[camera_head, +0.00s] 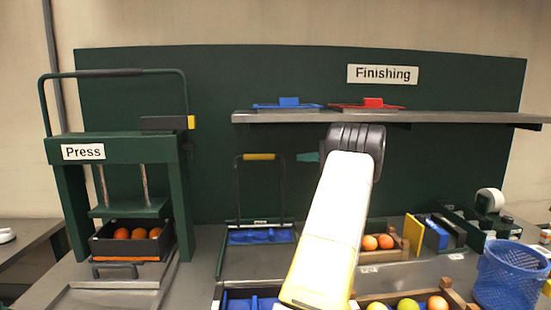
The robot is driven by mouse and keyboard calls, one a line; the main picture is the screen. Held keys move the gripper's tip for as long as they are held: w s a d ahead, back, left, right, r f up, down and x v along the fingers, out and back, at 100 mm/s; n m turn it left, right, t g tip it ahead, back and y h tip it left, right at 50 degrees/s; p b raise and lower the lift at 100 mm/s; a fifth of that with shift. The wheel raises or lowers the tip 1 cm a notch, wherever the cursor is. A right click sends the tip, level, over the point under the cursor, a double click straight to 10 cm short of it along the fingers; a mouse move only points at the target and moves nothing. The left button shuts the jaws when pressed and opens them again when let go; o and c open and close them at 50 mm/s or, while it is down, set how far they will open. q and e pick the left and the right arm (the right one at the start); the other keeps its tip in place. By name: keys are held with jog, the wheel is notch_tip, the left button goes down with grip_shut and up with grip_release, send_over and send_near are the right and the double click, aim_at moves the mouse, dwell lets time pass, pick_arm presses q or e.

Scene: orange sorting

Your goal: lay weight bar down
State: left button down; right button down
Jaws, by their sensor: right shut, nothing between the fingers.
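A black upright bar frame with a yellow grip (259,156) stands over a blue tray (262,236) in the middle of the bench; it looks like the weight bar. My right arm rises from the bottom centre, and its black wrist is just under the shelf. The teal tip of my right gripper (308,157) points left, to the right of the yellow grip and at about its height. A gap shows between them. The gripper is shut and empty. The wrist hides part of it. My left gripper is not in view.
A green press (116,150) with a crate of oranges stands at the left. The shelf (440,116) above holds a blue tray (288,104) and a red tray (368,105). Fruit crates, upright panels and a blue basket (510,277) crowd the right.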

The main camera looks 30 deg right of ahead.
jog(key=x, duration=0.5)
jog(key=shift+w+a, duration=0.25)
jog(key=shift+w, duration=0.1)
jog(key=s+a, duration=0.1)
jog(key=s+a+r, duration=0.1)
jog(key=a, duration=0.1)
jog(key=shift+s, duration=0.3)
